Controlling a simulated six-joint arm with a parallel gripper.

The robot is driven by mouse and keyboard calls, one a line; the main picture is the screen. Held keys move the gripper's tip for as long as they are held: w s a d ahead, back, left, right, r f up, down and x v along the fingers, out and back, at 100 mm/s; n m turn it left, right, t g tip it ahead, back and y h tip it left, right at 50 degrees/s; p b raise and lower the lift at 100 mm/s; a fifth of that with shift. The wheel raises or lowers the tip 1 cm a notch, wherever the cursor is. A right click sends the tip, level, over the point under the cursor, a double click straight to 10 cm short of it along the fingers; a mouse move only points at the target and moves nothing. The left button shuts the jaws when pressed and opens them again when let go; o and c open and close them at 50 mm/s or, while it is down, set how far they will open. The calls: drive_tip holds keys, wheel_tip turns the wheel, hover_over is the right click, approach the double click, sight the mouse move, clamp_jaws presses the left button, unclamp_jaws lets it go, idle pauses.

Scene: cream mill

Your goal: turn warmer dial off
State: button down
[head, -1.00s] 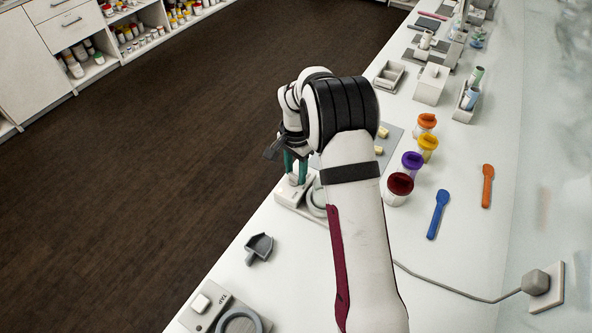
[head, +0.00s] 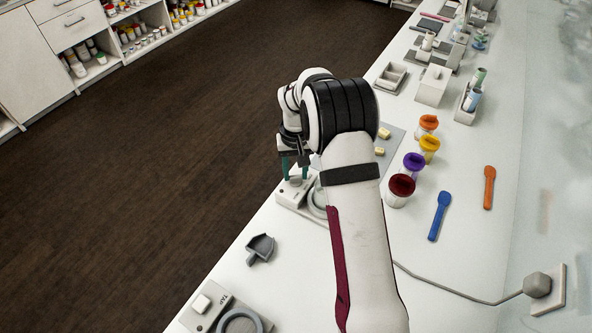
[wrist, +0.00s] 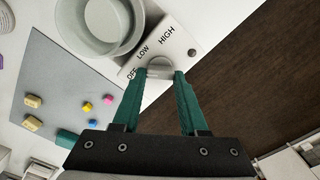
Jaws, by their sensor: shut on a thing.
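The warmer (head: 286,194) is a pale box at the counter's front edge with a round ring-shaped plate, partly hidden by my arm. In the wrist view its face (wrist: 187,57) reads OFF, LOW and HIGH around a small grey dial (wrist: 160,67). My gripper (wrist: 160,76) has its two green fingers on either side of the dial, shut on it. In the head view the gripper (head: 295,172) points down onto the warmer's front corner. Which label the dial points to is not clear. A round pale dish (wrist: 100,22) sits on the warmer.
A grey mat (wrist: 60,70) beside the warmer holds yellow blocks and small coloured cubes. Several lidded jars, such as a dark red one (head: 400,190), stand behind. A grey scoop (head: 260,248) and a scale (head: 222,310) lie nearer. A cord (head: 450,293) crosses the counter.

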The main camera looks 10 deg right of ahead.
drive_tip(key=shift+n, duration=0.9)
drive_tip(key=shift+c, duration=2.2)
unclamp_jaws()
wheel_tip(320, 180, up, 16)
